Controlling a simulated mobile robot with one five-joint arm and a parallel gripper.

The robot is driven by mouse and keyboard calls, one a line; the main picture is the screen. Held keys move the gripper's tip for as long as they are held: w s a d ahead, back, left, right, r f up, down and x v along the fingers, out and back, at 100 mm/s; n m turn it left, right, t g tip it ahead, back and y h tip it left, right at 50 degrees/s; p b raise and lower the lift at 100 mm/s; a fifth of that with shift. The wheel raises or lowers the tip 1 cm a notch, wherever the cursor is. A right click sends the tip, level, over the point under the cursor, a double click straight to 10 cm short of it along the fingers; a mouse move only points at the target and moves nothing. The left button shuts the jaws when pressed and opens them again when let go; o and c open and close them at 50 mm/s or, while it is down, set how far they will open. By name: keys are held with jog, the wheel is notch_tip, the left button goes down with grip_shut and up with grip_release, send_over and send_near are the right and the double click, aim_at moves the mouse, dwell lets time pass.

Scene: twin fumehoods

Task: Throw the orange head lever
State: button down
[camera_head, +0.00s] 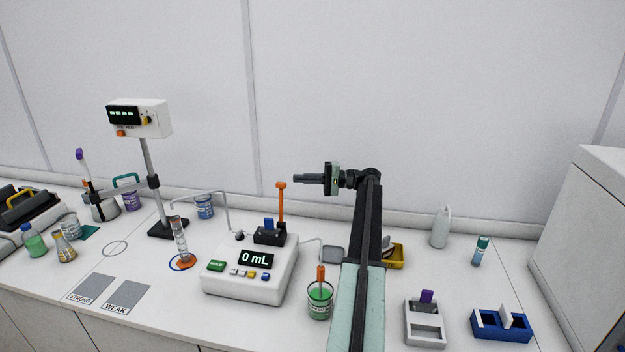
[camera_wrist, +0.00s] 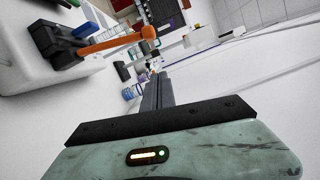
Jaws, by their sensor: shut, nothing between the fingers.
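The orange head lever (camera_head: 281,205) stands upright from a black base on the white dosing unit (camera_head: 245,281), whose display reads 0 mL. In the wrist view the lever (camera_wrist: 112,42) shows as an orange rod with a wider head, running sideways from its black base. My gripper (camera_head: 295,178) is shut and empty. It points left at about the height of the lever's head, with a small gap between tips and head in the head view. In the wrist view the dark fingers (camera_wrist: 155,76) extend below and right of the lever's head. Contact is not visible.
A blue switch (camera_head: 268,224) sits left of the lever. A green beaker with an orange handle (camera_head: 320,297) stands right of the unit. A stand with a display box (camera_head: 140,117) and a graduated cylinder (camera_head: 181,243) are to the left.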

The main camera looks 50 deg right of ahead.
jog(key=shift+w+a+r+p, duration=0.1)
jog(key=shift+a+r+p, duration=0.1)
jog(key=shift+a, duration=1.15)
jog(key=shift+w+a+r+p, duration=0.1)
jog(key=shift+a+r+p, duration=0.1)
jog(key=shift+a, duration=1.15)
